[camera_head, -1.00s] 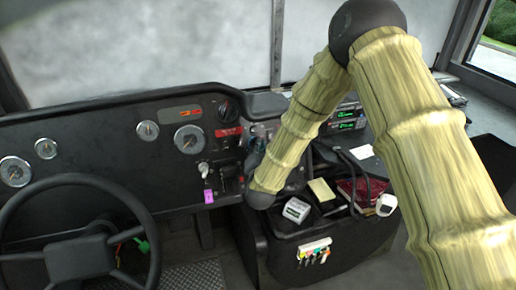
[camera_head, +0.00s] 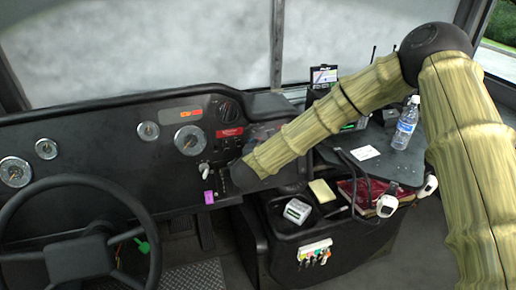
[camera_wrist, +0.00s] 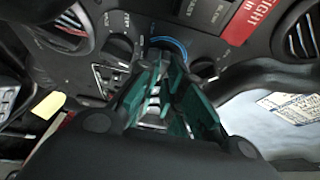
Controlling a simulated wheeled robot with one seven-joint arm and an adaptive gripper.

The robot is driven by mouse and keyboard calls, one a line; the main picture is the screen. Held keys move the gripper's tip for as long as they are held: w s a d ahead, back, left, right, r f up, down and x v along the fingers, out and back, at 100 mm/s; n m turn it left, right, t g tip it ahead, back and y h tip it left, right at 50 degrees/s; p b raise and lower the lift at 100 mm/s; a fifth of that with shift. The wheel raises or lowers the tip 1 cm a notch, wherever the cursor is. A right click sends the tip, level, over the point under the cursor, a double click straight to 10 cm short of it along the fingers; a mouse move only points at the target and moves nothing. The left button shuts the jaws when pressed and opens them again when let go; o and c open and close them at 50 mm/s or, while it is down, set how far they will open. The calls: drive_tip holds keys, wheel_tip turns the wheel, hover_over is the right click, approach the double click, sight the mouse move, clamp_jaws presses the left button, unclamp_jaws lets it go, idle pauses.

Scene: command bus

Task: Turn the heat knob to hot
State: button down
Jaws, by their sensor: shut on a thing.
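The heat knob's dial shows in the wrist view as a blue arc (camera_wrist: 172,44) on the dark panel, just beyond my fingertips. My gripper (camera_wrist: 167,66) has teal fingers pointing at this dial. It is shut on the knob there, which the fingers mostly hide. How far the knob is turned cannot be told. In the head view my dark wrist (camera_head: 243,176) is at the lower right of the dashboard (camera_head: 90,130), and it hides the knob and fingertips.
Another dial (camera_wrist: 118,50) sits left of the fingers and one more (camera_wrist: 204,68) to the right. Round vents (camera_wrist: 66,30) flank the panel. A steering wheel (camera_head: 78,255) stands at left. A console with small items and a water bottle (camera_head: 407,122) are at right.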

drive_tip(key=shift+w+d+r+m+g, duration=0.1)
drive_tip(key=shift+w+r+m+g, duration=0.1)
drive_tip(key=shift+m, duration=0.35)
drive_tip(key=shift+w+d+r+m+g, duration=0.1)
drive_tip(key=shift+m+g, duration=0.1)
drive_tip(key=shift+m, duration=0.35)
drive_tip(key=c, duration=1.6)
unclamp_jaws()
drive_tip(key=shift+s, duration=0.1)
drive_tip(key=shift+o, duration=0.3)
drive_tip(key=shift+a+f, duration=0.1)
drive_tip(key=shift+f, duration=0.15)
drive_tip(key=v, duration=1.2)
